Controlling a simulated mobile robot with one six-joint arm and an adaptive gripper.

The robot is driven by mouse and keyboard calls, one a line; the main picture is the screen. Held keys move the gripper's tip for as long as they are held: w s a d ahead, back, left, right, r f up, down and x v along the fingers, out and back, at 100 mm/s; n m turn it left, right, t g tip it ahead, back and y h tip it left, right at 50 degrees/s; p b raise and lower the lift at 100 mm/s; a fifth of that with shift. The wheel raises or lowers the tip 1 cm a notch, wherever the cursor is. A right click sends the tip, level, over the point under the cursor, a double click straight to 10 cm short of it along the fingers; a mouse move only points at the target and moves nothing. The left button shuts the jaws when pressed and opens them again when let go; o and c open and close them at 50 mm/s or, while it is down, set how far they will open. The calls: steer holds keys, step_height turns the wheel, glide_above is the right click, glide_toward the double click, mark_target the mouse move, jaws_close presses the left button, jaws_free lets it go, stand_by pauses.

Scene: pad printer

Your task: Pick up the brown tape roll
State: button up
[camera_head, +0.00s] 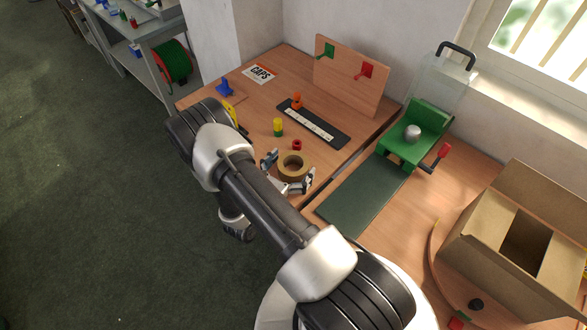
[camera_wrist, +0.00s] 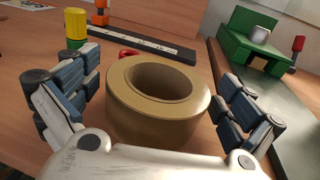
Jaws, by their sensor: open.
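The brown tape roll (camera_head: 293,166) lies flat on the wooden table, its hole facing up. In the wrist view the tape roll (camera_wrist: 152,125) fills the middle. My gripper (camera_head: 288,172) is open, with one finger on each side of the roll. In the wrist view the fingers of my gripper (camera_wrist: 156,108) stand left and right of the roll, with a visible gap on the right side. I cannot tell whether the left finger touches it. The lower front of the roll is hidden by my gripper's palm.
A small red ring (camera_head: 297,145) and a yellow-green cylinder (camera_head: 278,127) stand just behind the roll. A black strip (camera_head: 322,130) with an orange piece (camera_head: 296,100) lies farther back. A green press (camera_head: 415,135) and a cardboard box (camera_head: 520,240) are at right.

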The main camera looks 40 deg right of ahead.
steer(key=shift+c, duration=0.2)
steer(key=c, duration=1.1)
steer(key=shift+c, duration=0.2)
step_height(320, 180, up, 20)
steer(key=p, duration=0.6)
steer(key=shift+w, duration=0.1)
steer(key=w+a+n+t+y, duration=0.2)
steer(key=a+n+t+y, duration=0.2)
steer(key=a, duration=0.6)
steer(key=w+a+n+t+y, duration=0.2)
steer(key=a+n+t+y, duration=0.2)
steer(key=a, duration=0.7)
steer(key=shift+a+r+n+t, duration=0.3)
steer(key=shift+r+t, duration=0.1)
steer(key=shift+t, duration=0.5)
